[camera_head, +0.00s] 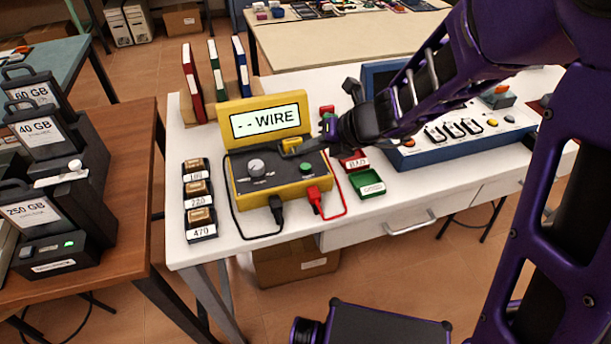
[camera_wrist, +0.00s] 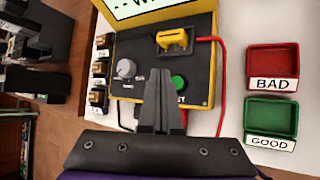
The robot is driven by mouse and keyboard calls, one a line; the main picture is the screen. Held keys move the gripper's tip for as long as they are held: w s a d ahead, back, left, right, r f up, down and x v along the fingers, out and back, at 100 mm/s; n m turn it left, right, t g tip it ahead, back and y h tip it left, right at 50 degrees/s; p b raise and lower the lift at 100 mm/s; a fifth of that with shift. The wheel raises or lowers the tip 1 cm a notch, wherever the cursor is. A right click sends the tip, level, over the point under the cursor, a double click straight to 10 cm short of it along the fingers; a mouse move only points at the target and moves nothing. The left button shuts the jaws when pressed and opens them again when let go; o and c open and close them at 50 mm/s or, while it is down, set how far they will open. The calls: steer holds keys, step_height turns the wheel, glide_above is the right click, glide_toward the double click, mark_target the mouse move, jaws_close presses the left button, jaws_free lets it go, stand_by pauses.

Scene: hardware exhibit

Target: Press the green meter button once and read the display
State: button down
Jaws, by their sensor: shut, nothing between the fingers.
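The yellow meter (camera_head: 277,165) stands on the white table, with a grey knob and a yellow piece in a socket on its dark panel. Its display (camera_head: 265,122) reads "-- WIRE". The green button (camera_head: 306,167) is on the right of the panel; in the wrist view the green button (camera_wrist: 179,83) shows just right of my fingertips, partly covered by them. My gripper (camera_wrist: 162,72) is shut and empty, in front of the panel. In the head view my gripper (camera_head: 328,136) is over the meter's right side. I cannot tell whether it touches the button.
A red BAD tray (camera_wrist: 273,68) and green GOOD tray (camera_wrist: 270,120) sit right of the meter. Labelled blocks (camera_head: 199,195) line its left. Black and red leads (camera_head: 321,203) plug into its front. A blue panel box (camera_head: 450,130) stands further right, folders (camera_head: 216,70) behind.

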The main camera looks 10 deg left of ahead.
steer(key=shift+f, duration=1.05)
steer(key=shift+f, duration=0.15)
stand_by(1.1)
steer(key=shift+f, duration=0.25)
steer(key=shift+f, duration=0.5)
stand_by(0.9)
steer(key=shift+r+p, duration=0.65)
steer(key=shift+r, duration=0.25)
steer(key=shift+r, duration=0.15)
step_height(320, 180, up, 5)
steer(key=p, duration=0.5)
